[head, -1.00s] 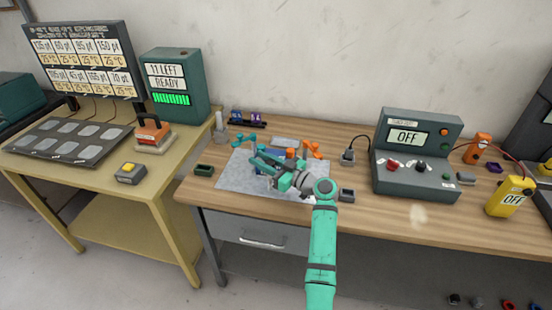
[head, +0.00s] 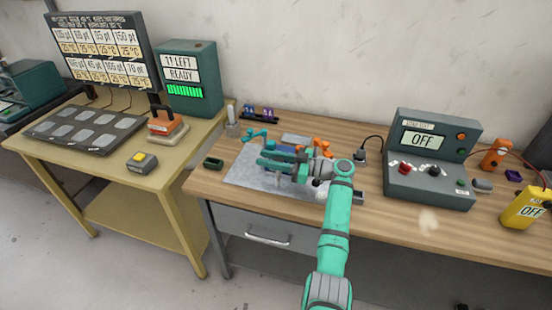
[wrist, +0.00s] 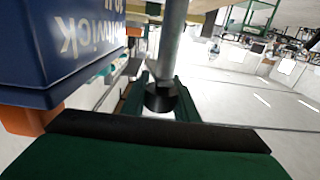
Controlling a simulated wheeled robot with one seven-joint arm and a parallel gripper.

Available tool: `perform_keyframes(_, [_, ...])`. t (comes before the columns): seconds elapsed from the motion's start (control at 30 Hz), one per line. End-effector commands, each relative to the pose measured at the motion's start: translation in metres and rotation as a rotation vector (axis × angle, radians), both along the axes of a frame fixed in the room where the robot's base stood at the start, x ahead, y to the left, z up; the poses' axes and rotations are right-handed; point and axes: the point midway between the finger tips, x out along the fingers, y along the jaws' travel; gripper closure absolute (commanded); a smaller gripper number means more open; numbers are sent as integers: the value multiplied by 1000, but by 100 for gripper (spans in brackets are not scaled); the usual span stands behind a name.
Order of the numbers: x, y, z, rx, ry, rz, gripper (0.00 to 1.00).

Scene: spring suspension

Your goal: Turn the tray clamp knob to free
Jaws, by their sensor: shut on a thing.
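My gripper (head: 272,160) is over the grey mat (head: 240,178) on the wooden bench, with its fingers pointing left. In the wrist view its green fingers (wrist: 160,92) are closed around a black piece (wrist: 160,98) at the end of a grey rod (wrist: 170,45). I cannot tell for certain whether this piece is the tray clamp knob. A blue block with white lettering (wrist: 60,45) is close on the left in the wrist view, with an orange part (wrist: 30,122) under it. A teal clamp-like part (head: 254,135) and an orange one (head: 322,142) stand at the mat's back.
A grey control box reading OFF (head: 430,165) stands to the right, beside a yellow meter (head: 523,208). A small dark green tray (head: 213,162) is left of the mat. The bench front between mat and control box is mostly clear.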

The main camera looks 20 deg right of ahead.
Motion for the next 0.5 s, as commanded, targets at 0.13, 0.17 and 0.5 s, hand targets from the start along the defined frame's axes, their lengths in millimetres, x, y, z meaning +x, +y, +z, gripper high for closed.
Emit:
perform_keyframes(0.13, [1, 3, -3, -3, 5, 5, 100])
perform_keyframes(0.17, [1, 3, -3, -3, 5, 5, 100])
perform_keyframes(0.5, [1, 3, -2, -2, 4, 5, 54])
